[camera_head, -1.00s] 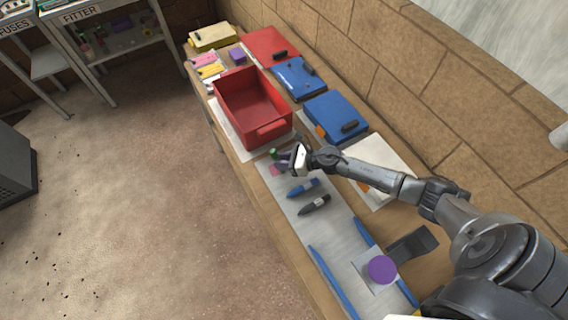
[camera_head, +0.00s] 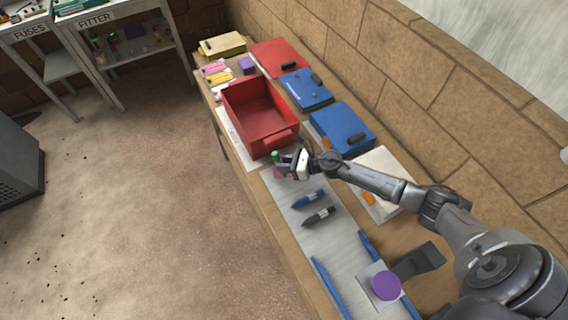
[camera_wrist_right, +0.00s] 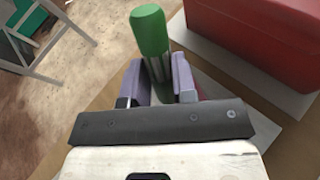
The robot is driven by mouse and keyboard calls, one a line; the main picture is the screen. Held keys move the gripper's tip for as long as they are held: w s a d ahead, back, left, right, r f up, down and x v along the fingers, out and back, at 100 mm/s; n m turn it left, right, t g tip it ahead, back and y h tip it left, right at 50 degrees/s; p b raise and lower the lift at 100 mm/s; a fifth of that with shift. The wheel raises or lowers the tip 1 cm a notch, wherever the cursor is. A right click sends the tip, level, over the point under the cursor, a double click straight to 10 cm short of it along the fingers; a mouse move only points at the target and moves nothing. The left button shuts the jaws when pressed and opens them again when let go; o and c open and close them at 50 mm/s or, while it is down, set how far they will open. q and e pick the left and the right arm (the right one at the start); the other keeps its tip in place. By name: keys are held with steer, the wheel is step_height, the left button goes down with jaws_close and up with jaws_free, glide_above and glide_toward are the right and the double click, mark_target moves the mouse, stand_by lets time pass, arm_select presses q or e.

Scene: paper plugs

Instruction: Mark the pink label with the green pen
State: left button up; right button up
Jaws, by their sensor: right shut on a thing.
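My right gripper (camera_head: 284,162) is shut on the green pen (camera_head: 276,156), just in front of the red bin. In the right wrist view the gripper's purple fingers (camera_wrist_right: 158,85) stand either side of the green pen (camera_wrist_right: 151,35), whose rounded green end points up and away. A small pink patch (camera_head: 281,174) shows just below the gripper, partly hidden by it. Another pink label (camera_head: 213,67) lies at the far end of the bench beside a yellow one. The pen's lower end is hidden. My left gripper is not in view.
The red bin (camera_head: 233,118) stands close beyond the gripper. A blue pen (camera_head: 308,198) and a black pen (camera_head: 319,217) lie on the grey strip (camera_head: 335,242) nearer me. Blue cases (camera_head: 341,130) line the wall side. A purple disc (camera_head: 386,286) sits at the near end.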

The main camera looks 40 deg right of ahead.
mark_target(278, 155)
step_height(278, 155, up, 5)
steer(key=p, duration=0.3)
steer(key=shift+f, duration=0.2)
steer(key=shift+r+p, duration=0.4)
steer(key=shift+p, duration=0.1)
steer(key=shift+f, duration=0.1)
steer(key=shift+r+p, duration=1.25)
steer(key=shift+r, duration=0.35)
steer(key=shift+f, duration=0.1)
